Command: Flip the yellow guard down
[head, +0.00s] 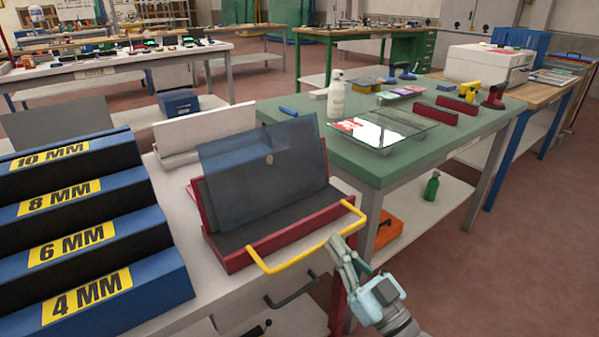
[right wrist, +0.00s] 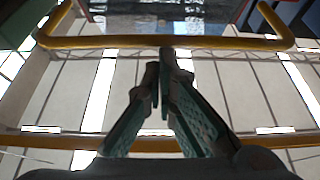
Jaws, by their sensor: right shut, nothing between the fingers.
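The yellow guard (head: 304,256) is a U-shaped bar on the front of a red and black machine (head: 262,235), projecting forward past the bench's front edge. In the right wrist view the guard (right wrist: 110,42) runs across the top of the picture. My right gripper (head: 341,247) is shut and empty at the guard's outer bar, near its right half. In the right wrist view its fingertips (right wrist: 165,62) lie just below the bar; whether they touch it I cannot tell. A dark glass pane (head: 262,165) leans upright in the machine. My left gripper is not in view.
A blue stepped rack (head: 75,225) with millimetre labels stands left of the machine. A green table (head: 400,165) with a glass sheet, a white bottle (head: 336,95) and tools is behind right. A dark drawer handle (head: 290,290) sits below the guard. Floor at right is clear.

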